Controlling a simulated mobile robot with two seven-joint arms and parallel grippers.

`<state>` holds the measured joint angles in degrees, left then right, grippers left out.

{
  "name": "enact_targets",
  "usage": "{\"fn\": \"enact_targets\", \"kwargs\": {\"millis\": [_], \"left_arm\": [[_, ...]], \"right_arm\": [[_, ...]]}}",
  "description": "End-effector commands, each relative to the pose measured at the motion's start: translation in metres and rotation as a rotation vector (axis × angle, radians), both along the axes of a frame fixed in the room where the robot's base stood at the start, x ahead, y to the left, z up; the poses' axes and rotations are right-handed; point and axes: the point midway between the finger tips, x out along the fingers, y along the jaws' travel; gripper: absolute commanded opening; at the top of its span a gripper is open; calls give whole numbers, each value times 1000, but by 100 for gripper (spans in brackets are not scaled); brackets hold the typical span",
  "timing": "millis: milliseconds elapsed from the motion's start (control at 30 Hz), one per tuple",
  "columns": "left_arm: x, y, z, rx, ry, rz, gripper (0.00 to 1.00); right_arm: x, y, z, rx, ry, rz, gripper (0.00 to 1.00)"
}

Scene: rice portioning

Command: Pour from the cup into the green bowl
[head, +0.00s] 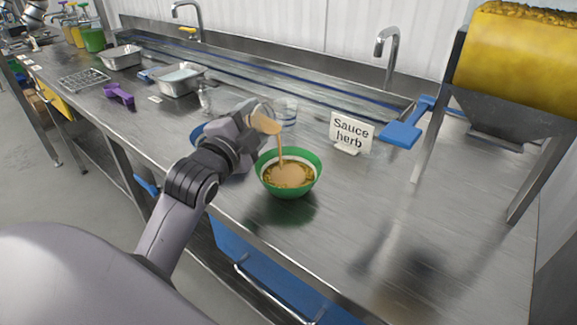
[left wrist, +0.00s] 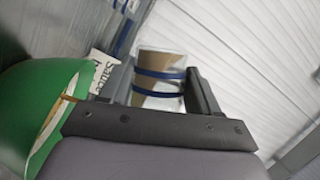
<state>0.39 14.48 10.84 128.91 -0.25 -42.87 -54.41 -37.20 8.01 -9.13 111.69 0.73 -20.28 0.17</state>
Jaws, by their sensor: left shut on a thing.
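My left gripper (head: 243,128) is shut on a clear cup (head: 264,122) of brown sauce and holds it tilted above the green bowl (head: 312,187). A brown stream runs from the cup's lip down into the bowl. The bowl stands on the steel counter and holds brown liquid over a yellowish filling. In the left wrist view the cup (left wrist: 160,65), with two blue bands, sits between the gripper's fingers (left wrist: 157,92), and the green bowl (left wrist: 35,105) is at the left. My right gripper is in neither view.
A "Sauce herb" sign (head: 351,131) stands right of the bowl. A blue-handled tool (head: 402,134) lies at the right, near a stand with a yellow container (head: 520,60). The counter's front right is clear.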

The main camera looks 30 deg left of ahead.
Motion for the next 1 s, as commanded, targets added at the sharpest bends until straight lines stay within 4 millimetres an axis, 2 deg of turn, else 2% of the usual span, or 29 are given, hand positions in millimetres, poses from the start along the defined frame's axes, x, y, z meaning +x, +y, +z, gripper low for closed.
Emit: {"fn": "enact_targets", "kwargs": {"millis": [533,1000], "left_arm": [[0,-1,2,59,-15,1,24],[-1,-7,6,110,-25,1,24]], "right_arm": [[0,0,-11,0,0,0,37],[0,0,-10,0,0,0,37]]}}
